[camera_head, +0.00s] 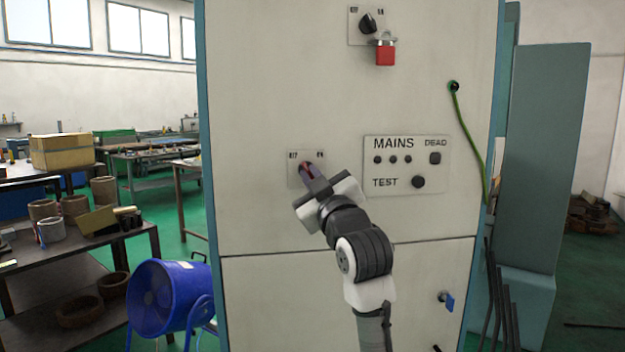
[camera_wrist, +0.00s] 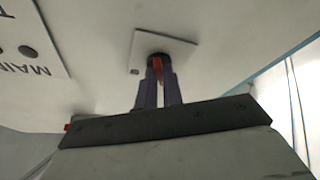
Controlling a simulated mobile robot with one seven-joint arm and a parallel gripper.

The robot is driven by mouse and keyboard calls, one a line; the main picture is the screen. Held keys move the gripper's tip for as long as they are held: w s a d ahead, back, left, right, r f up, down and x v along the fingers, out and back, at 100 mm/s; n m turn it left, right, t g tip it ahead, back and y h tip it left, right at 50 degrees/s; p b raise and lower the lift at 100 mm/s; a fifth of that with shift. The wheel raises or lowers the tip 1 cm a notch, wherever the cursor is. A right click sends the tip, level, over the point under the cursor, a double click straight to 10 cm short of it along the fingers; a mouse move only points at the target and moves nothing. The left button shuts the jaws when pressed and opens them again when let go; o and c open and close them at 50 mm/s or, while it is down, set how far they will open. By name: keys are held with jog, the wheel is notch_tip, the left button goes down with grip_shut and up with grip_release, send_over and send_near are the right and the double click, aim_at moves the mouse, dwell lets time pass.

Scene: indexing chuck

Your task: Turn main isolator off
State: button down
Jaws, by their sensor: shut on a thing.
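A switch plate (camera_head: 294,181) with small lettering at its upper corners sits on the cabinet's pale front, left of the MAINS panel. My gripper (camera_head: 306,170) reaches up to this plate from the lower right. In the wrist view my gripper (camera_wrist: 160,88) is shut on a red switch handle (camera_wrist: 158,70) at the middle of the plate (camera_wrist: 178,50). The fingers hide most of the handle, and its exact angle is hard to tell. A second switch (camera_head: 368,23), black, is on a plate higher up, with a red padlock (camera_head: 385,53) hanging at it.
The MAINS panel (camera_head: 407,165) with small lamps, a DEAD lamp and a TEST button is right of my gripper. A green cable (camera_head: 468,135) hangs at the cabinet's right side. A blue key (camera_head: 448,301) is in the lower door. A blue fan (camera_head: 168,300) and a bench stand left.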

jog(key=c, duration=1.5)
grip_release()
jog(key=shift+c, duration=0.2)
jog(key=b+v, duration=0.4)
jog(key=v, duration=0.9)
jog(key=shift+s+d, duration=0.15)
jog(key=shift+s, duration=0.2)
jog(key=shift+f, duration=0.1)
